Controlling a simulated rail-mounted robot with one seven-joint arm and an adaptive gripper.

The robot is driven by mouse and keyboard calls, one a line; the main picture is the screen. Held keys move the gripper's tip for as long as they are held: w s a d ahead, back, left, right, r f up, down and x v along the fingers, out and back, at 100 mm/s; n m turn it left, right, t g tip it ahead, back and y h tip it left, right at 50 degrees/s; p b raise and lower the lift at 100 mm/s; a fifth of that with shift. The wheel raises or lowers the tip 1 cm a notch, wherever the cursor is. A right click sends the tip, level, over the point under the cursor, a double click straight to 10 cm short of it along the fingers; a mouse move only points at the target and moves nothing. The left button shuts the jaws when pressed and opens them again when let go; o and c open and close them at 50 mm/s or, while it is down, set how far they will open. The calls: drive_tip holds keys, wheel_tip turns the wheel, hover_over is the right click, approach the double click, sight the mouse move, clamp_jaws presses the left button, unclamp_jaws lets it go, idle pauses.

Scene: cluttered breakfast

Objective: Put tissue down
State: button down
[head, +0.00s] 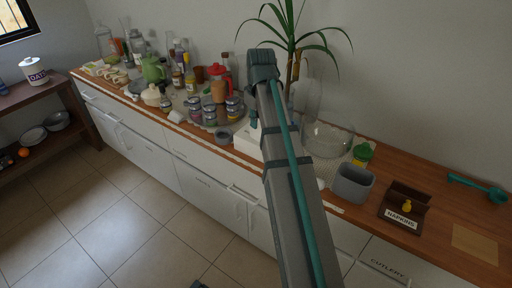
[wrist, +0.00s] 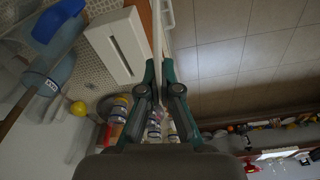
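A white tissue box (head: 247,141) stands on the counter near its front edge. In the wrist view the white box (wrist: 116,46) shows at upper left with a dark slot in its top. My gripper (head: 254,121) hangs over or close to the box, partly hidden by my arm. In the wrist view my gripper (wrist: 158,64) has its two green-grey fingers close together, with a narrow gap at the tips. A pale strip shows between them; I cannot tell whether it is a tissue or the cabinet front. No loose tissue is clearly visible.
Jars (head: 208,113) and a red pitcher (head: 218,83) crowd the counter to the left. A glass dome (head: 328,137), a grey bin (head: 352,183) and a napkin holder (head: 405,206) stand to the right. A plant (head: 290,40) rises behind. Open floor (head: 110,190) lies in front.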

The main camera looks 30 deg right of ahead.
drive_tip(key=w+d+f+p, duration=0.1)
drive_tip(key=w+f, duration=0.1)
drive_tip(key=w, duration=0.2)
drive_tip(key=w+d+f+n+p, duration=0.1)
drive_tip(key=w+d+f, duration=0.1)
drive_tip(key=w, duration=0.2)
drive_tip(key=w+d+f+n+p, duration=0.1)
drive_tip(key=w+f, duration=0.2)
drive_tip(key=w, duration=0.1)
drive_tip(key=shift+d+p, duration=0.15)
drive_tip(key=shift+p, duration=0.2)
drive_tip(key=f, duration=0.1)
drive_tip(key=w+f, duration=0.1)
drive_tip(key=f, duration=0.1)
drive_tip(key=f+p, duration=0.1)
drive_tip(key=f, duration=0.1)
drive_tip(key=shift+w+d+f, duration=0.25)
drive_tip(key=shift+s+r, duration=0.2)
drive_tip(key=shift+w+f, duration=0.1)
drive_tip(key=shift+f, duration=0.55)
drive_tip(key=c, duration=1.3)
unclamp_jaws()
